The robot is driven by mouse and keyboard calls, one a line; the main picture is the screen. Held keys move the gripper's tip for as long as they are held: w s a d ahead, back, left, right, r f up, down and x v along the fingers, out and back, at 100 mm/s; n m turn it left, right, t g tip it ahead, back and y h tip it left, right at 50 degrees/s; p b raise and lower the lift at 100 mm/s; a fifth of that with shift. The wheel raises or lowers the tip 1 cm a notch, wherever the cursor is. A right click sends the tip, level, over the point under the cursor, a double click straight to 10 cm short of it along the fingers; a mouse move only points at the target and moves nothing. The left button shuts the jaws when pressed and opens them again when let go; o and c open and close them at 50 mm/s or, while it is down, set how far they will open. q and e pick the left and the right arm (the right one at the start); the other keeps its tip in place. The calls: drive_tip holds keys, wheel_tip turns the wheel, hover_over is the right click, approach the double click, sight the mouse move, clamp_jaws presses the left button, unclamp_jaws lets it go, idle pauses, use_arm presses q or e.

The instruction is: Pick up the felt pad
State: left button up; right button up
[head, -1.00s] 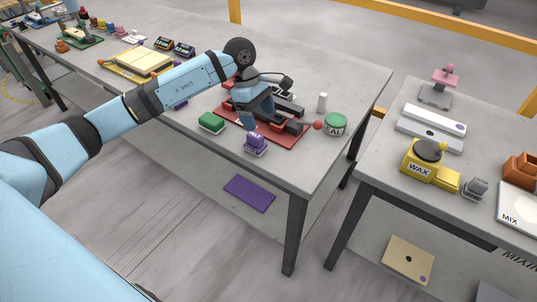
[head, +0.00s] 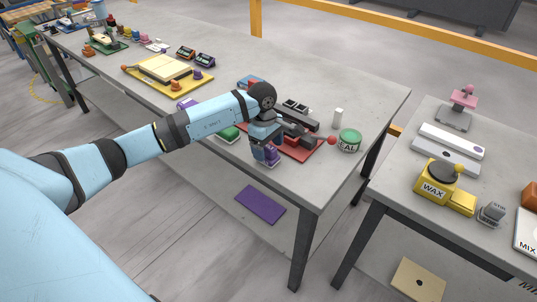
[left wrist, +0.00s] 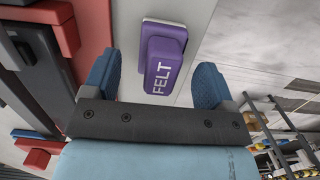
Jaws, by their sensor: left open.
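The felt pad (left wrist: 163,62) is a purple block lettered FELT on a pale base, lying on the grey table near its front edge. In the head view the felt pad (head: 271,155) is partly hidden by my left gripper (head: 265,150), which is right over it. In the left wrist view the two blue fingers of my left gripper (left wrist: 156,85) are apart, one on either side of the pad's near end. The gap between them is empty, and I see no contact with the pad. My right gripper is not in view.
A red base with a dark press (head: 300,140) stands right beside the pad. A second table with a yellow WAX pot (head: 436,181) stands at right.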

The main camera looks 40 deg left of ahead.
sight(269, 155)
use_arm(q)
drive_tip(key=f, duration=0.3)
drive_tip(key=shift+d+f, duration=0.15)
drive_tip(key=shift+d, duration=0.1)
drive_tip(key=shift+s, duration=0.1)
drive_tip(key=shift+c, duration=0.3)
drive_tip(key=c, duration=1)
drive_tip(key=shift+r, duration=0.2)
wheel_tip(269, 155, up, 20)
drive_tip(key=shift+f, duration=0.15)
